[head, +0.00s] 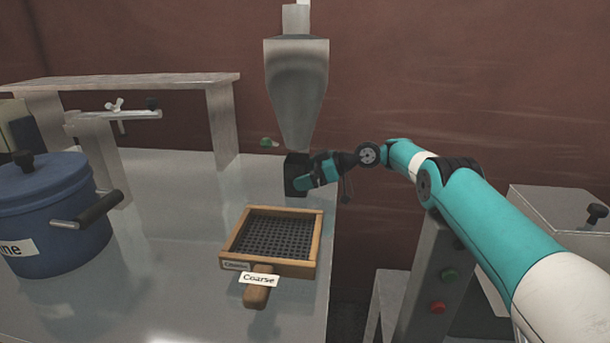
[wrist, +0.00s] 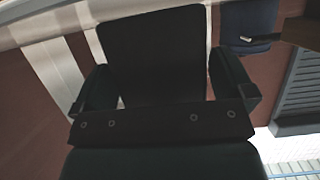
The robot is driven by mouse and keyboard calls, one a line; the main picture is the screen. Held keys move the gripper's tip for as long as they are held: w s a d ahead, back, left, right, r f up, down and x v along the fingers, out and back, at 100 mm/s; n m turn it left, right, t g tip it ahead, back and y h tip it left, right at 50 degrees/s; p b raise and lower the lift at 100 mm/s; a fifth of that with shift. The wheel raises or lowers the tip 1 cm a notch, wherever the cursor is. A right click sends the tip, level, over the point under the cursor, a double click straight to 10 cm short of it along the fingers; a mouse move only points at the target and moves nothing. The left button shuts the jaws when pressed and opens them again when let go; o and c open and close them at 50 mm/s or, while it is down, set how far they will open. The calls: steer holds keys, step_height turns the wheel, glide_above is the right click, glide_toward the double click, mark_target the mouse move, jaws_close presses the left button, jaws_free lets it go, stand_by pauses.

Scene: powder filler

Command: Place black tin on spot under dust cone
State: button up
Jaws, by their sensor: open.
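The black tin (head: 296,172) stands on the metal table, directly below the grey dust cone (head: 297,85) in the head view. It looks upright. Its top is close under the cone's lower tip; I cannot tell whether they touch. My gripper (head: 310,177) reaches in from the right at the tin's height. In the wrist view the tin (wrist: 152,50) fills the space between the two dark fingers of my gripper (wrist: 162,85). The jaws are open, one finger on each side of it. The spot under the tin is hidden.
A wooden sieve labelled Coarse (head: 274,243) lies on the table in front of the tin. A blue lidded pot (head: 45,222) stands at the left, near a grey shelf (head: 120,82). The table (head: 180,290) is clear between pot and sieve. Its right edge is close to the tin.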

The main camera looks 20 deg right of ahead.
steer(key=b+v, duration=0.2)
steer(key=v, duration=1)
steer(key=s+a+r+m+g+h, duration=0.1)
steer(key=s+a, duration=0.4)
steer(key=s+a+r+m+g+h, duration=0.1)
steer(key=s+a+r, duration=0.1)
steer(key=s+a, duration=0.3)
steer(key=s+a+r+m+g+h, duration=0.1)
steer(key=s+a+r+m, duration=0.1)
steer(key=s+a, duration=0.3)
steer(key=shift+s+g, duration=0.3)
steer(key=shift+s, duration=0.3)
steer(key=s+m+g+h, duration=0.1)
steer(key=s+h, duration=0.4)
steer(key=s, duration=2.4)
steer(key=shift+s+r+m, duration=0.4)
steer(key=shift+m, duration=0.4)
